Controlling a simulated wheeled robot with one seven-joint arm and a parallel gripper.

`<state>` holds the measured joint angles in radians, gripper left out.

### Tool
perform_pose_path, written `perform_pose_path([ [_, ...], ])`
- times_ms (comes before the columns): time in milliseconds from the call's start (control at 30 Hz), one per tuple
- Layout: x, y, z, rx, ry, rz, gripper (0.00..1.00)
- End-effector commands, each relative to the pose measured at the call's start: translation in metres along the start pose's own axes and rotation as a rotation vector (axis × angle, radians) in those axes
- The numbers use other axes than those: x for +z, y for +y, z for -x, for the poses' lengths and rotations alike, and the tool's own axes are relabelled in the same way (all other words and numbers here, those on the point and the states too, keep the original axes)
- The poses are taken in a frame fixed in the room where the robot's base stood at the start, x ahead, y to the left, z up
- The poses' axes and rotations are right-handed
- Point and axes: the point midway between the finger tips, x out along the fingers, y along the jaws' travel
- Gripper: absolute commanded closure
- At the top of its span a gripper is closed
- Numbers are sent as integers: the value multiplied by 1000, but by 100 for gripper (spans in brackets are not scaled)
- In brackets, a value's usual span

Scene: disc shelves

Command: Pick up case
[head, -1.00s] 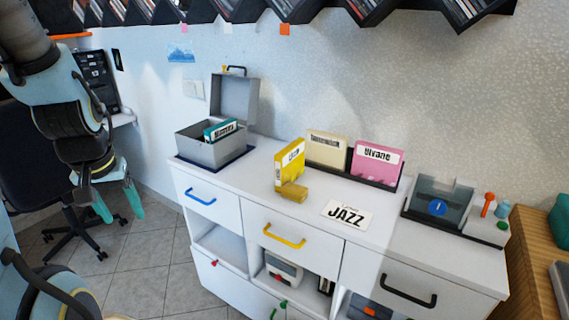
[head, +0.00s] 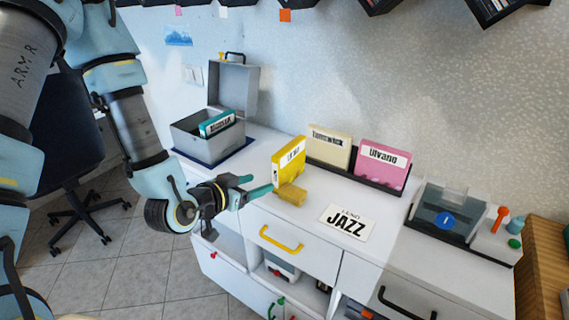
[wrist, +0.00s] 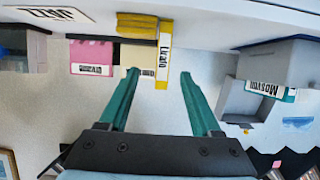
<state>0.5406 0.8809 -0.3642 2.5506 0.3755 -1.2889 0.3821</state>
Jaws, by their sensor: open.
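The yellow case (head: 287,160) stands upright on the white cabinet top, against a small tan block (head: 292,195). It also shows in the wrist view (wrist: 165,60), its spine label between my fingers' far ends, nearer the right one. My gripper (head: 256,186) has teal fingers and is open and empty. It is at the cabinet's front edge, just left of the yellow case. A cream case (head: 328,147) and a pink case (head: 383,165) stand in a dark rack behind. A teal case (head: 215,123) is in the open grey box (head: 222,143).
A JAZZ card (head: 346,222) lies flat in front of the rack. A dark clear-lidded box (head: 447,210) stands to the right. A yellow drawer handle (head: 281,240) sticks out below the cabinet top. Disc shelves hang on the wall above.

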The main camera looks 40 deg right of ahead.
Motion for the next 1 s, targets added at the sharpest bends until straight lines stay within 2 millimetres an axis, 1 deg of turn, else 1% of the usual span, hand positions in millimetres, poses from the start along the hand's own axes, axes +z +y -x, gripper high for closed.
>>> perform_pose_path([
  [33,5,-1,-6,-1,3,-3,35],
  [200,6,-2,-17,-2,1,-3,35],
  [367,5,-1,-25,-3,1,-2,35],
  [433,0,-1,-33,-2,-2,2,35],
  [600,0,-2,-49,-2,-3,2,35],
  [767,0,-3,-57,-2,-3,2,35],
  [967,-1,-7,-81,-3,-4,3,35],
  [1000,0,-7,-87,-2,-3,3,35],
])
